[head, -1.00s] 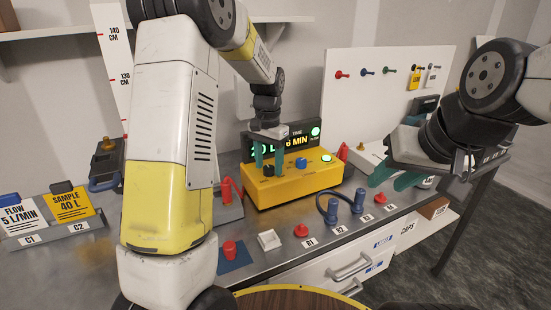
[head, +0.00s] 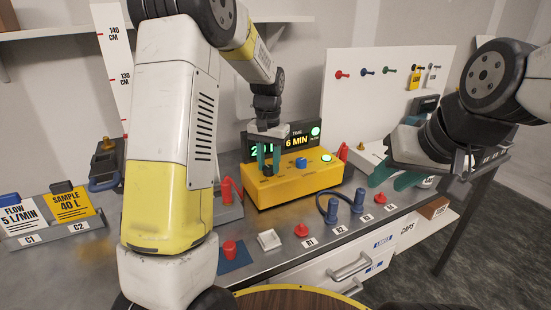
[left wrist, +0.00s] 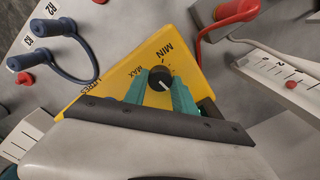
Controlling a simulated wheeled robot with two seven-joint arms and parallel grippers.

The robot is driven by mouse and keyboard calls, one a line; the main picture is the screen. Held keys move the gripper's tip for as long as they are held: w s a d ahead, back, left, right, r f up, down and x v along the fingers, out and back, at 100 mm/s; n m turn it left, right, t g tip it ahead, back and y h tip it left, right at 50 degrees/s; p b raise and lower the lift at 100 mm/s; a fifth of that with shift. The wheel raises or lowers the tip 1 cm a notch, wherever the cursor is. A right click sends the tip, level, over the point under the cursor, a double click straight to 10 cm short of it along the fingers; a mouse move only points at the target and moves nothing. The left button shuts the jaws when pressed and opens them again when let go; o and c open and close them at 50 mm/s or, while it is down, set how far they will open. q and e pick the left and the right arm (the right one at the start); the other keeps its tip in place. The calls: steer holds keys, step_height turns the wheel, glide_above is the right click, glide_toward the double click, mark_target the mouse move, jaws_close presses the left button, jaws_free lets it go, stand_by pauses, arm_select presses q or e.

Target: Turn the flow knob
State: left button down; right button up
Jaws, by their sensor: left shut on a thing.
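The yellow control box (head: 300,189) stands on the metal bench, with a lit display (head: 297,141) behind it. The black flow knob (left wrist: 160,77) is on its top face; its white pointer mark and the MIN and MAX lettering show in the left wrist view. My left gripper (head: 268,167) comes down from above, with its green fingers on both sides of the knob, shut on it. In the left wrist view the fingers (left wrist: 160,84) flank the knob closely. My right gripper (head: 391,180) hangs at the right, apart from the box, its green fingers spread and empty.
A blue button (head: 301,163) and a lit button (head: 326,158) are also on the box. Red plugs and a blue cable (head: 326,206) stand in front of it. A red plug (head: 229,190) stands close to its left. A white pegboard (head: 385,80) rises behind.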

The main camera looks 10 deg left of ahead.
mark_target(269, 167)
arm_select(q)
steer(key=c, duration=1)
jaws_free()
steer(key=shift+r, duration=3.95)
steer(key=shift+r, duration=0.1)
steer(key=s+a+r+n+t+h, duration=0.1)
steer(key=s+r, duration=0.2)
steer(key=s, duration=0.3)
steer(key=s+a+r+t, duration=0.1)
steer(key=s+r+t, duration=0.1)
steer(key=s+r, duration=0.25)
steer(key=s+t, duration=0.1)
steer(key=s, duration=0.4)
steer(key=s+n+t, duration=0.1)
steer(key=s, duration=0.4)
steer(key=s+f+t+h, duration=0.1)
steer(key=s, duration=0.4)
steer(key=shift+a+f, duration=0.1)
steer(key=shift+a, duration=0.1)
